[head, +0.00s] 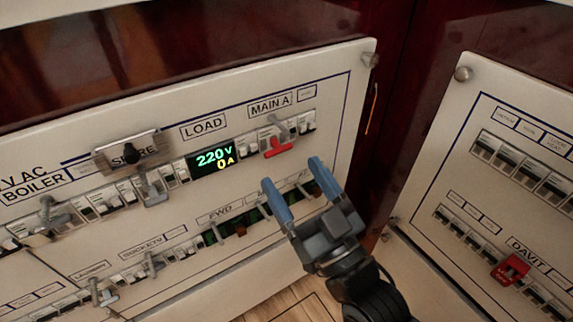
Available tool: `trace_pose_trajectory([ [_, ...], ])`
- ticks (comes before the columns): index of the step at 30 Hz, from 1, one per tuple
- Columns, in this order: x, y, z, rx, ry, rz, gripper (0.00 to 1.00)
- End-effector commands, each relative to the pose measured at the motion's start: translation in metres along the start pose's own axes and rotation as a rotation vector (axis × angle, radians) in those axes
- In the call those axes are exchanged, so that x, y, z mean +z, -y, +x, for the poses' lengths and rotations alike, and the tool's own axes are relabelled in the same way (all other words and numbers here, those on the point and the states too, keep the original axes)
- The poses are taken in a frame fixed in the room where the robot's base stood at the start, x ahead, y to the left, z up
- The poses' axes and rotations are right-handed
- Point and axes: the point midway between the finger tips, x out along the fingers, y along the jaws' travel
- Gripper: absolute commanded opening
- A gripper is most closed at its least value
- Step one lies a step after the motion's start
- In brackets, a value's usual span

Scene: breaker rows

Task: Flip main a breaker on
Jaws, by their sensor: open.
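The main A breaker (278,147) is on the left panel's upper row, under the "MAIN A" label (269,105). It has a red part low on its front and a grey lever-like piece above it; I cannot tell its switch position for sure. My gripper (292,178) has blue fingers spread apart with nothing between them. It is below and slightly right of the main A breaker, apart from it in the picture, over the lower breaker row, part of which it hides.
A lit display (212,159) reads 220V and 0A, left of the main A breaker. Grey lever pieces (151,187) stick out along the rows. A second panel (430,181) stands at right with a red piece (510,269) near "DAVIT". Wooden floor shows below.

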Motion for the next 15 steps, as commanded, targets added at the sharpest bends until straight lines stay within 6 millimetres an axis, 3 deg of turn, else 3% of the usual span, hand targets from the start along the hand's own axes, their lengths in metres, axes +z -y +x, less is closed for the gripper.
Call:
trace_pose_trajectory([
  [6, 0.000, 0.002, 0.020, -0.003, -0.001, 0.002, 0.79],
  [15, 0.000, 0.001, 0.034, 0.000, 0.001, 0.002, 0.79],
])
